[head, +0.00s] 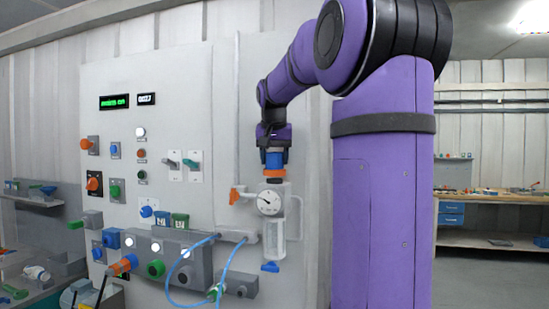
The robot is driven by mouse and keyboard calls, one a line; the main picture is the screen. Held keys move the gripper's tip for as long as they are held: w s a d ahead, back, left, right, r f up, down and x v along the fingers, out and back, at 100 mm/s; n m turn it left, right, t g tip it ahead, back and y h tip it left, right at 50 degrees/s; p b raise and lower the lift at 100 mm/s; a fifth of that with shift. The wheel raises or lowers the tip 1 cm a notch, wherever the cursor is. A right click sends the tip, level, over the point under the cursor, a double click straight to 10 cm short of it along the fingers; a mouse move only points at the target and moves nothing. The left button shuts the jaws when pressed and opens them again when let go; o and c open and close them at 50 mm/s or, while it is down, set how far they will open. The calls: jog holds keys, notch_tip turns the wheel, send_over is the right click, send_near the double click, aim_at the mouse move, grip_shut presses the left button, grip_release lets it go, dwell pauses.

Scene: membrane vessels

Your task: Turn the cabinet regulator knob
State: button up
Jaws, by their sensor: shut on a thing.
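The regulator (270,202) is a grey unit with a round dial gauge on the right part of the pale cabinet panel. Its blue knob (274,160), with an orange band under it, sits on top. My gripper (273,149) points down from above and is shut on the knob; its fingertips are small and partly hidden here. A clear bowl hangs below the gauge, with a blue piece at its bottom. An orange-handled valve (236,195) sticks out to the left of the regulator.
Switches, coloured buttons and a green-lit display (114,101) fill the panel's left. Grey blocks with blue hoses (225,265) jut out below. A shelf (30,200) stands at far left, and a workbench (490,197) at the back right.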

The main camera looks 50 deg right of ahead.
jog(key=m, duration=0.2)
jog(key=m+g, duration=0.1)
jog(key=m, duration=0.1)
jog(key=shift+m+g+h, duration=0.3)
jog(key=shift+h, duration=0.1)
jog(key=shift+m+g, duration=0.8)
jog(key=shift+m, duration=1.2)
jog(key=o, duration=0.9)
